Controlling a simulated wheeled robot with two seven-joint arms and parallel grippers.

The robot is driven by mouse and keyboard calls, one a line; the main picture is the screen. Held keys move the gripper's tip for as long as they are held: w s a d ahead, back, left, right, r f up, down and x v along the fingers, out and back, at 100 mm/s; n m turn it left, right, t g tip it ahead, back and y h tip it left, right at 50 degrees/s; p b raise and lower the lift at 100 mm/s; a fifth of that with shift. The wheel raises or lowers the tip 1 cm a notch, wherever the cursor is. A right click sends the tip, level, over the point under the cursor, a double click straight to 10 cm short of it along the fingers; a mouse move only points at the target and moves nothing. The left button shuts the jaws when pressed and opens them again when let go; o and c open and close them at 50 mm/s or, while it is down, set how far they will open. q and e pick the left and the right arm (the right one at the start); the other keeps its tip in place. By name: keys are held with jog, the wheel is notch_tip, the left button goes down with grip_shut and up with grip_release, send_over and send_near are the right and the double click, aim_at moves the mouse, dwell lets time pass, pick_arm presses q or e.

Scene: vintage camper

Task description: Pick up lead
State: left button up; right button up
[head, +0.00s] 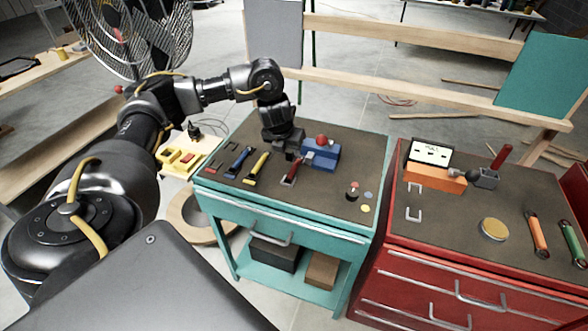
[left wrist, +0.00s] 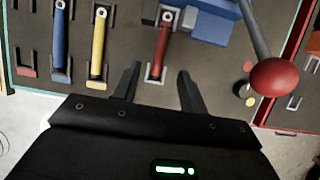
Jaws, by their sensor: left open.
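Three slim handled pieces that look like leads sit in small grey holders on the dark top of the teal cart: a blue one (head: 239,160), a yellow one (head: 257,167) and a red one (head: 291,172). In the left wrist view the blue one (left wrist: 61,40), yellow one (left wrist: 99,45) and red one (left wrist: 162,48) stand side by side. My left gripper (left wrist: 158,82) is open and empty. Its fingers point at the red one's near end, one finger to each side in the picture. I cannot tell the height gap. My right gripper is not in view.
A blue block (head: 322,153) with a red ball-topped lever (head: 322,140) stands close right of the red piece. A red cabinet (head: 450,268) with tools stands to the right.

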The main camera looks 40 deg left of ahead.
pick_arm(q)
jog(key=b, duration=0.2)
send_near(294, 166)
jog(key=shift+x, duration=1.2)
jog(key=shift+w+a+f, duration=0.1)
jog(key=shift+w+f, duration=0.05)
jog(key=shift+f, duration=0.35)
jog(key=shift+x, duration=2.6)
jog(key=shift+c, duration=0.3)
jog(key=shift+r, duration=0.1)
grip_shut()
